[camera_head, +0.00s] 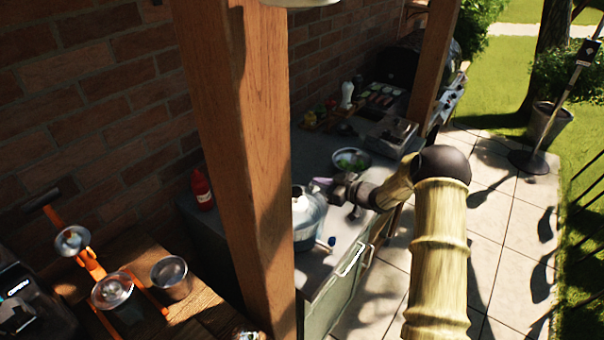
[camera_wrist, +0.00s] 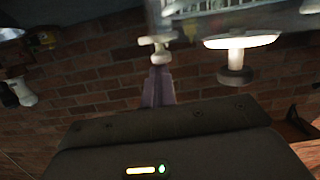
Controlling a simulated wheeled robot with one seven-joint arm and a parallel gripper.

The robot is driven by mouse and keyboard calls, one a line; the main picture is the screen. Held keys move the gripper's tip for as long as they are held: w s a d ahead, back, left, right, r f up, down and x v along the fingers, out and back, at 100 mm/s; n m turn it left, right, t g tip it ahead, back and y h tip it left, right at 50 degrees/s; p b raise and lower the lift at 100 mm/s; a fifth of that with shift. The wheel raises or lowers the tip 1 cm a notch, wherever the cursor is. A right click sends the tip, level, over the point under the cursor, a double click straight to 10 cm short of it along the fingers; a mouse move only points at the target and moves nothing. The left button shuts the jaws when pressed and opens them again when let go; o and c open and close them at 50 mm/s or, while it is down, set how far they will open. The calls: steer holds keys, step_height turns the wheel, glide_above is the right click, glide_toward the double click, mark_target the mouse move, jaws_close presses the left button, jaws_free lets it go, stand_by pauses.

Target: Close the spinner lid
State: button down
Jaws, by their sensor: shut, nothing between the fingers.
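The salad spinner (camera_head: 312,226) stands on the grey counter in the head view, a bluish see-through bowl with a pale top. The wooden post hides its left side, so I cannot tell how its lid sits. My gripper (camera_head: 321,184) is shut and empty, just above and right of the spinner's top. In the wrist view, the purple fingertips of my gripper (camera_wrist: 158,84) are together, close to a small pale knob-like part (camera_wrist: 157,46); I cannot tell whether they touch. A white disc with a dark knob (camera_wrist: 238,58) shows to its right.
The wooden post (camera_head: 238,170) stands in front of the counter. A metal bowl with greens (camera_head: 351,161) sits behind the spinner. A red bottle (camera_head: 201,188) is left of the post. A side table with several metal cups (camera_head: 171,278) is at the lower left.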

steer(key=s+d+r+b, duration=0.1)
steer(key=s+d+r, duration=0.4)
steer(key=d, duration=0.3)
steer(key=shift+s+d+r+b, duration=0.15)
steer(key=shift+s+r+b, duration=0.15)
steer(key=shift+r, duration=0.2)
steer(key=s+r+m+g+h, duration=0.1)
steer(key=s+m+g+h, duration=0.6)
steer(key=s, duration=2.3)
steer(key=m+h, duration=0.3)
steer(key=h, duration=0.2)
steer(key=shift+s+a+m, duration=0.35)
steer(key=shift+s+m, duration=0.05)
